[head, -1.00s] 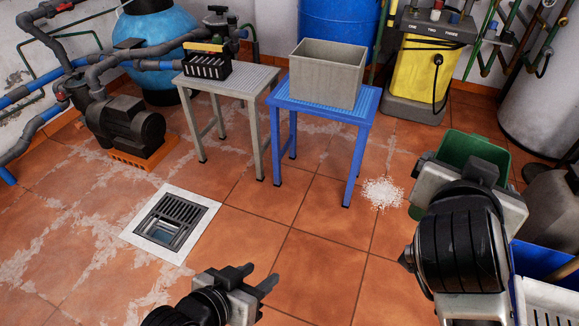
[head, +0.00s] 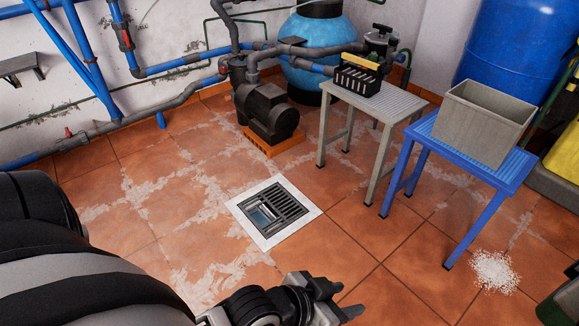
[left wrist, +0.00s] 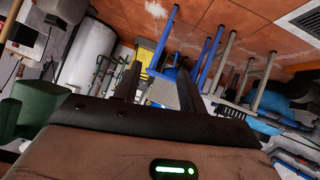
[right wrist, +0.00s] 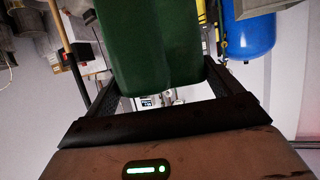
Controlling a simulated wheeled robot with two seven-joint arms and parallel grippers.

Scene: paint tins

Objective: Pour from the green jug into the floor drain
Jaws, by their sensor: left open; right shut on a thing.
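The floor drain (head: 275,211) is a pale square frame with a dark slotted grate and a square opening at its left. It lies in the tiled floor in the middle of the head view, and a corner shows in the left wrist view (left wrist: 305,18). My right gripper (right wrist: 165,92) is shut on the green jug (right wrist: 150,45), seen in the right wrist view. A green shape at the left edge of the left wrist view looks like the same jug. The jug's mouth and contents are hidden. My left gripper (head: 342,300) is open and empty, in front of the drain.
A grey table (head: 385,98) with a black crate (head: 358,80) and a blue table (head: 475,152) with a grey bin (head: 484,122) stand right of the drain. A pump (head: 267,112) and pipes stand behind. White granules (head: 494,271) lie at right. Floor around the drain is clear.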

